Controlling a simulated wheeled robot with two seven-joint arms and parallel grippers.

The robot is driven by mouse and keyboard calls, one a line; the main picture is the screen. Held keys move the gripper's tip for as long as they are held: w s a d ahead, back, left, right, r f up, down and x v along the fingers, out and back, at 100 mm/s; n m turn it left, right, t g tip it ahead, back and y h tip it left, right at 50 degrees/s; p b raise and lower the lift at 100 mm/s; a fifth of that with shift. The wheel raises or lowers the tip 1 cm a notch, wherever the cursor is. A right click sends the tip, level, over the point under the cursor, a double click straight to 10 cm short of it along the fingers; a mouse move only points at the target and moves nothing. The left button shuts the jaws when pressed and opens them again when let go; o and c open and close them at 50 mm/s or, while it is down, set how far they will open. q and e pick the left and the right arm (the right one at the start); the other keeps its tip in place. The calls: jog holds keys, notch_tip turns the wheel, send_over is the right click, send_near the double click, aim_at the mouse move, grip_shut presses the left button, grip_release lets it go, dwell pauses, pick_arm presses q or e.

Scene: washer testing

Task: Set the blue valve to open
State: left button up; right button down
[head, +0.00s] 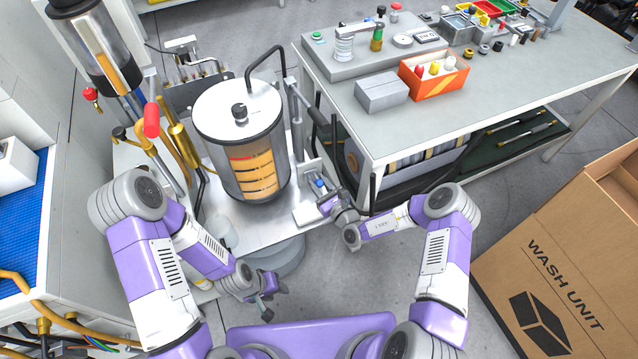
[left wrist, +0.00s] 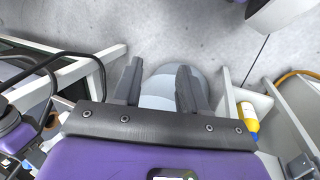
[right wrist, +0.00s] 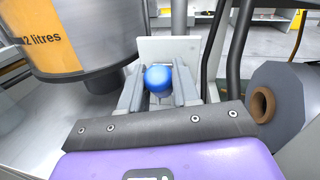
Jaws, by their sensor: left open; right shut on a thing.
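The blue valve (right wrist: 158,80) shows as a rounded blue knob in the right wrist view, in front of a pale upright plate. My right gripper (right wrist: 158,92) is shut on the blue knob, one finger on each side. I cannot tell the valve's setting. My left gripper (head: 267,302) is open and empty, low at the front; its spread fingers (left wrist: 157,85) show in the left wrist view.
A grey bench (head: 440,120) with an orange box (head: 434,82) is at the right. A cardboard box (head: 560,250) stands at the lower right. Hoses run at the left.

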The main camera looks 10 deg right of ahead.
jog(key=shift+s+d+f+t+y+b, duration=0.1)
jog(key=shift+s+f+t+y+b, duration=0.25)
jog(key=shift+f+t+b, duration=0.4)
jog(key=shift+s+d+t+y+b, duration=0.1)
jog(key=shift+t+y+b, duration=0.2)
jog(key=shift+t, duration=0.15)
pick_arm(q)
jog(key=shift+f, duration=1.05)
pick_arm(e)
jog(key=shift+s+n+t+y, duration=0.2)
jog(key=shift+n+t+y, duration=0.25)
jog(key=shift+t, duration=0.15)
